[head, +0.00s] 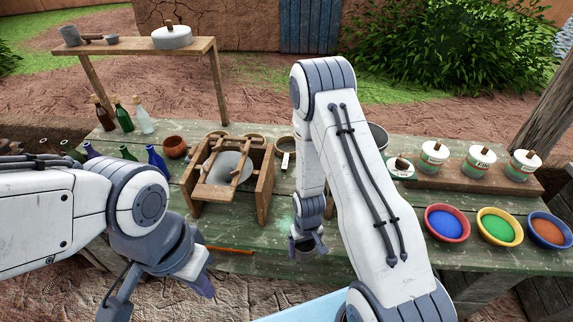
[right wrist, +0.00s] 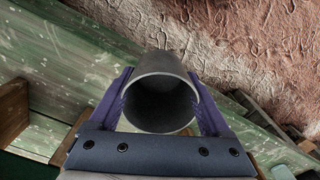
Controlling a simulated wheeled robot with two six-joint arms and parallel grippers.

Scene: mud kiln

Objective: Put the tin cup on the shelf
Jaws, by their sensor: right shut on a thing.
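The tin cup (right wrist: 166,76) is a dull grey metal cylinder. In the right wrist view it sits between the two purple fingers of my right gripper (right wrist: 163,103), its round open mouth facing the camera. In the head view my right gripper (head: 307,236) points down near the table's front edge, with the grey cup (head: 301,250) at its tip, partly hidden. The wooden shelf (head: 128,47) is a raised plank on legs at the back left. My left gripper (head: 200,283) hangs low at the left front, away from the cup; its finger gap is not clear.
A lidded grey pot (head: 171,38) stands on the shelf, with small grey vessels at its left end and bare plank between. Glass bottles (head: 124,117) stand below it. A wooden frame (head: 226,177), colour bowls (head: 446,222) and labelled jars (head: 480,162) crowd the green table (head: 345,255).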

